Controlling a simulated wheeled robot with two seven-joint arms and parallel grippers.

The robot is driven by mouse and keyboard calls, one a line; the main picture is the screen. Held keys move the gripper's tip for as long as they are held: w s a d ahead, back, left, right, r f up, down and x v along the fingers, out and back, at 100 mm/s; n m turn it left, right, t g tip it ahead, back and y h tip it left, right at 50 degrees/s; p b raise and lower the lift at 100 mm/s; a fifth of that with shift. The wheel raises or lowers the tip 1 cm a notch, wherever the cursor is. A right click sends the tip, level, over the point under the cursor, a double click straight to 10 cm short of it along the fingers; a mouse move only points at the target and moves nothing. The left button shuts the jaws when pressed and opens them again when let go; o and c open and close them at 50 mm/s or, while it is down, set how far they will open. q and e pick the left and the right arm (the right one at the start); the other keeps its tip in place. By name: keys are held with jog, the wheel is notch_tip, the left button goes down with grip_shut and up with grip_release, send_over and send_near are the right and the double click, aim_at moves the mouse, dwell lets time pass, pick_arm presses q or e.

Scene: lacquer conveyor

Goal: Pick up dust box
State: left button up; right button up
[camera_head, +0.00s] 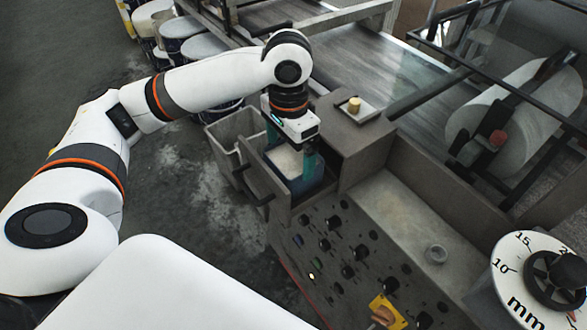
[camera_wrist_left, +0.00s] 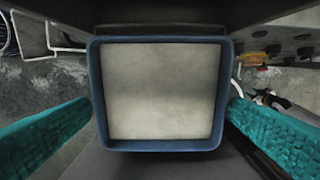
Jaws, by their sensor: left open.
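The dust box is a square blue-rimmed box (camera_wrist_left: 160,145) filled with pale grey dust. In the head view the dust box (camera_head: 301,188) sits in an open drawer-like compartment (camera_head: 262,172) of the grey machine, partly hidden by my left gripper. My left gripper (camera_head: 290,160) points down over the box. In the left wrist view its two teal fingers (camera_wrist_left: 160,130) are spread, one on each side of the box near its left and right walls. Nothing shows that they press on it. My right gripper is not in view.
A grey bin (camera_head: 228,130) stands on the floor just left of the compartment. A control panel with several knobs (camera_head: 345,245) lies in front. A small tray with a yellowish cylinder (camera_head: 354,104) sits on the machine behind. Several paint buckets (camera_head: 203,47) stand at the upper left.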

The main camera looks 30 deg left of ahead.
aim_at(288, 166)
pick_arm(q)
jog(key=f, duration=0.4)
jog(key=shift+s+a+f, duration=0.15)
jog(key=shift+s+f, duration=0.1)
jog(key=shift+s, duration=0.05)
jog(key=shift+f, duration=0.3)
jog(key=shift+w, duration=0.1)
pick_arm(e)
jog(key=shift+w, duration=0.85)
pick_arm(q)
jog(key=shift+c, duration=0.3)
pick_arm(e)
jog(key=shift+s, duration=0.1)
pick_arm(q)
jog(key=c, duration=0.8)
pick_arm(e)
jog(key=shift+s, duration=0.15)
pick_arm(q)
jog(key=shift+r, duration=0.15)
